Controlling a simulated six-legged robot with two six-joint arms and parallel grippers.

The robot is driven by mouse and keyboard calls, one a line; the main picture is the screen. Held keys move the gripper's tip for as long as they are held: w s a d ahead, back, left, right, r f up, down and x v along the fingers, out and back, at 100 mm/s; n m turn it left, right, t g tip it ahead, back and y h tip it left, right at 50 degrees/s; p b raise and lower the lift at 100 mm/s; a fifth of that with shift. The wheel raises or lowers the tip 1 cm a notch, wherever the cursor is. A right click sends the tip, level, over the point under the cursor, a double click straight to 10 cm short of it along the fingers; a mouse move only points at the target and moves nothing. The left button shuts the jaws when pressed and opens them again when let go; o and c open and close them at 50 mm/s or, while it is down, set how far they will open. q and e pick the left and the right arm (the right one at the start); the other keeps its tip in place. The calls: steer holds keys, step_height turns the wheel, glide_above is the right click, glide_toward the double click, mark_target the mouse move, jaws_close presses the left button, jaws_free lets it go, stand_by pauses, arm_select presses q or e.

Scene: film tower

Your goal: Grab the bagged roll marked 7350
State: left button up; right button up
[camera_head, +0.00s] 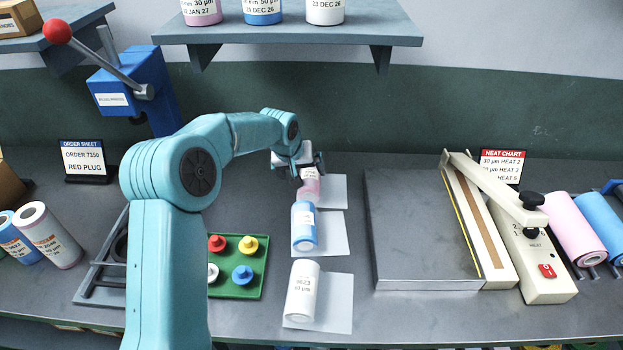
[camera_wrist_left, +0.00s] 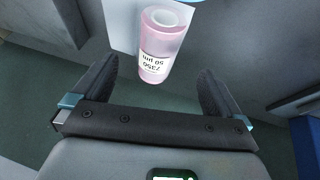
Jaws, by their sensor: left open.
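The pink roll (camera_head: 309,187) lies at the far end of a row of rolls on the bench, partly on a pale flat sheet (camera_head: 333,191). In the left wrist view the pink roll (camera_wrist_left: 154,68) shows a white label reading 7350, upside down. My left gripper (camera_head: 300,167) is above the far end of the pink roll and hides part of it. In the wrist view my left gripper (camera_wrist_left: 160,82) is open, with the roll's labelled end between its fingertips and a gap on each side. My right gripper is not in view.
A blue-banded roll (camera_head: 304,226) and a white roll (camera_head: 302,291) lie nearer on their own pale sheets. A green tray (camera_head: 251,288) with coloured plugs is at left, a grey block (camera_head: 415,230) and heat sealer (camera_head: 535,255) at right. A shelf (camera_head: 290,32) overhangs the back.

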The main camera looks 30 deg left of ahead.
mark_target(307, 178)
arm_select(q)
steer(key=x, duration=0.3)
steer(key=shift+w+d+f, duration=0.1)
steer(key=shift+w+f, duration=0.1)
steer(key=shift+f, duration=0.15)
steer(key=shift+f+p, duration=0.15)
steer(key=shift+p, duration=0.2)
steer(key=p+x, duration=0.1)
steer(key=x, duration=0.4)
steer(key=shift+w+p, duration=0.3)
steer(key=shift+p, duration=0.1)
steer(key=shift+s, duration=0.1)
steer(key=c, duration=1.3)
